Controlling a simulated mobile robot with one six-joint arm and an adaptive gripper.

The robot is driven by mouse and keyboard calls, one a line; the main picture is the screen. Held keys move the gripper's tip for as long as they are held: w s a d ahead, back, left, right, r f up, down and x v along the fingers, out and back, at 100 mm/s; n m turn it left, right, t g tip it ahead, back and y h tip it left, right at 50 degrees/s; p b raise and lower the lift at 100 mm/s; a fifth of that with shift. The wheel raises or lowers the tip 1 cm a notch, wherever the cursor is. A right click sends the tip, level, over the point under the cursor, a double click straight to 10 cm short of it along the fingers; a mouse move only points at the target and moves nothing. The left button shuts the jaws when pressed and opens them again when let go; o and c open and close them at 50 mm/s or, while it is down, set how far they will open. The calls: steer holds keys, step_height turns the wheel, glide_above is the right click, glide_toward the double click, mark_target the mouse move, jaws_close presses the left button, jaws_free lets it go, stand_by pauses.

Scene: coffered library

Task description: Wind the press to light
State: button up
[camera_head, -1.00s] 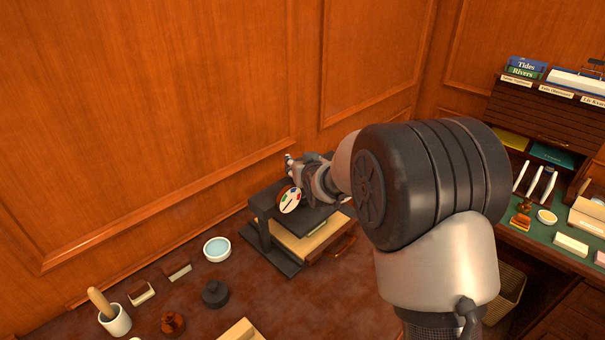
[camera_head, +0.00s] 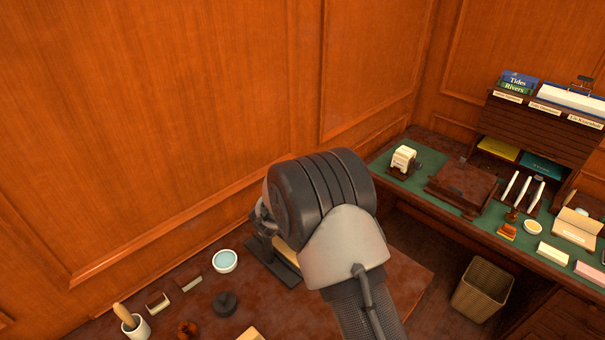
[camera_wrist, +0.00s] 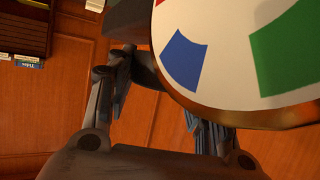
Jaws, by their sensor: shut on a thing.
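The press (camera_head: 274,262) stands on the brown table against the wood wall. In the head view my arm hides most of it, leaving its dark base and a pale strip visible. Its round wheel has a white face with coloured patches and a brass-brown rim. In the wrist view the wheel (camera_wrist: 222,40) fills the upper right, with blue and green patches large and a red one at the top edge. My gripper (camera_wrist: 165,85) is shut at the wheel; the exact contact is hidden behind the rim. In the head view only a bit of my gripper (camera_head: 262,216) shows.
A bowl of bluish liquid (camera_head: 225,261), a dark round weight (camera_head: 224,304) and a mortar with pestle (camera_head: 132,322) stand left of the press. A green-topped desk (camera_head: 420,190) with stationery stands right, a wastebasket (camera_head: 482,290) below it. The wall is close behind.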

steer(key=shift+w+r+m+h+p, duration=0.1)
steer(key=shift+r+m+h+p, duration=0.1)
steer(key=shift+m+h+p, duration=0.3)
steer(key=o, duration=1.1)
steer(key=shift+f, duration=0.1)
steer(key=v, duration=1.2)
